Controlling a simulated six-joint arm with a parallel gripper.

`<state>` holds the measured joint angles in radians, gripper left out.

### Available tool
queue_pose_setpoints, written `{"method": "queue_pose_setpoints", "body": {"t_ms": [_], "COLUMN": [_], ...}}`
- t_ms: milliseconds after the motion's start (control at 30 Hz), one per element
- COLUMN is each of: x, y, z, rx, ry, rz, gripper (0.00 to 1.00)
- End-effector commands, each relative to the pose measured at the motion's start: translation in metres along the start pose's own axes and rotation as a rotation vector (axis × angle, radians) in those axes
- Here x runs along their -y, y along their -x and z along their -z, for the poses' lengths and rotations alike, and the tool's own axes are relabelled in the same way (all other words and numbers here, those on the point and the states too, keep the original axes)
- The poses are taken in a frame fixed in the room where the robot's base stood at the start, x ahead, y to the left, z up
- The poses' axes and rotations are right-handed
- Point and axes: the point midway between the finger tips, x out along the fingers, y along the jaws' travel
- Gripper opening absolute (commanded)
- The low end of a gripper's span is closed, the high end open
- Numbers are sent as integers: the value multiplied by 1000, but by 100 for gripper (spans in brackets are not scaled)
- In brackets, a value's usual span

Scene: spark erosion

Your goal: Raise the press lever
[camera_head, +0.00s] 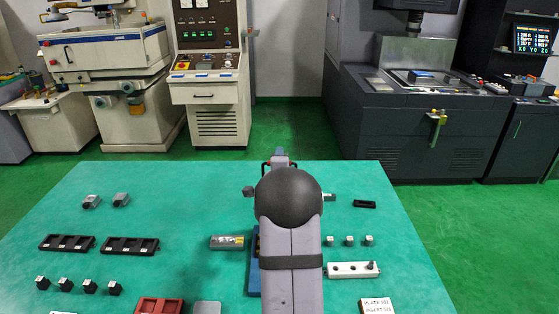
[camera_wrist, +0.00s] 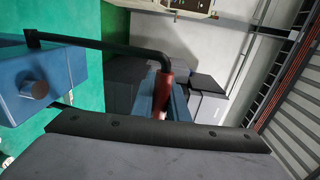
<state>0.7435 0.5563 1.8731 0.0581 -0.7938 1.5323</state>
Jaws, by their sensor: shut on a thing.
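The press lever (camera_wrist: 100,42) is a black bar in the wrist view. It runs from the blue press body (camera_wrist: 45,78) at the left and bends down into a red grip (camera_wrist: 163,88). My gripper (camera_wrist: 164,98) is shut on the red grip, with a blue-grey finger on each side of it. In the head view my arm covers the lever and most of the press. Only a blue strip (camera_head: 254,278), which looks like the press base, shows left of my arm.
The green table holds black trays (camera_head: 130,246), small black blocks (camera_head: 64,285), grey blocks (camera_head: 121,199), a labelled box (camera_head: 227,242), a white strip with knobs (camera_head: 352,270) and a red tray (camera_head: 160,306). Large machines stand beyond the table. The table's left far area is mostly bare.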

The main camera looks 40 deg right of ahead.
Motion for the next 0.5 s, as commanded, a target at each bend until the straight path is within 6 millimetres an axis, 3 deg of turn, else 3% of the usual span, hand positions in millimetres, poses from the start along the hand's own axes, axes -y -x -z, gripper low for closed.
{"method": "queue_pose_setpoints", "body": {"t_ms": [67, 100, 167, 500], "x": [-8, -9, -9, -5], "y": [1, 1, 1, 2], "z": [0, 0, 0, 0], "rx": [0, 0, 0, 0], "ry": [0, 0, 0, 0], "rz": [-18, -18, -18, -10], "gripper": [0, 21, 32, 32]}}
